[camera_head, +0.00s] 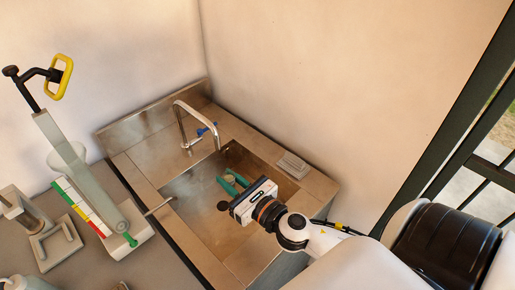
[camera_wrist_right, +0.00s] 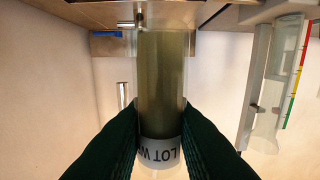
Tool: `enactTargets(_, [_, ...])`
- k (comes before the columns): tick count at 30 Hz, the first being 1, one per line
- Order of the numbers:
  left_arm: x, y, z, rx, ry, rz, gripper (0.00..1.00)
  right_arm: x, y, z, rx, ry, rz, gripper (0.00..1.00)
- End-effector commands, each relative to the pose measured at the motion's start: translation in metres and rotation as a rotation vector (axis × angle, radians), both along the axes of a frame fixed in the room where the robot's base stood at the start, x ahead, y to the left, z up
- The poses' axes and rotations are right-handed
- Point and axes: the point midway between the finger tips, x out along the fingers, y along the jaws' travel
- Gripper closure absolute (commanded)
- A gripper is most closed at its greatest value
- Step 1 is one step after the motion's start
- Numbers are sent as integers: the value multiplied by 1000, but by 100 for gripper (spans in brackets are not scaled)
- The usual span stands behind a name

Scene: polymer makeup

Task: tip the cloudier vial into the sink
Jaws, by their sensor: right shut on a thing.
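My right gripper (camera_head: 232,183), with green fingers, is over the sink basin (camera_head: 190,225) in the head view. It is shut on a vial, which shows as a small pale round piece (camera_head: 229,180) between the fingers. In the right wrist view my right gripper (camera_wrist_right: 160,110) clasps the clear vial (camera_wrist_right: 162,75) from both sides. The vial holds murky grey-green contents. A white label (camera_wrist_right: 160,152) with dark "LOT" lettering lies near its end at the bottom of the picture. I cannot tell its tilt exactly. My left gripper is out of view.
A curved metal faucet (camera_head: 180,115) with a blue handle stands behind the basin. A small ribbed block (camera_head: 293,165) lies on the right rim. At left are a tall clear column (camera_head: 85,165), a colour-striped strip (camera_head: 80,205) and a grey stand (camera_head: 55,245).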

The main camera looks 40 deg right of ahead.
Motion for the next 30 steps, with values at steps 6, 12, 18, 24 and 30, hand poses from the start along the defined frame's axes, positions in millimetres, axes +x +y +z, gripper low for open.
enactTargets(6, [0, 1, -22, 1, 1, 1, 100, 28, -25, -26, -8, 0, 55, 100])
enactTargets(12, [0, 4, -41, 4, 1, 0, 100, 54, -56, -47, 0, -1, 87, 100])
enactTargets(18, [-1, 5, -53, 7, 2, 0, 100, 73, -83, -58, 8, -2, 108, 100])
enactTargets(24, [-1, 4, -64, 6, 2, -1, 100, 87, -107, -67, 8, -1, 119, 100])
enactTargets(30, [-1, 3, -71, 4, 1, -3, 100, 95, -123, -71, 1, 0, 128, 100])
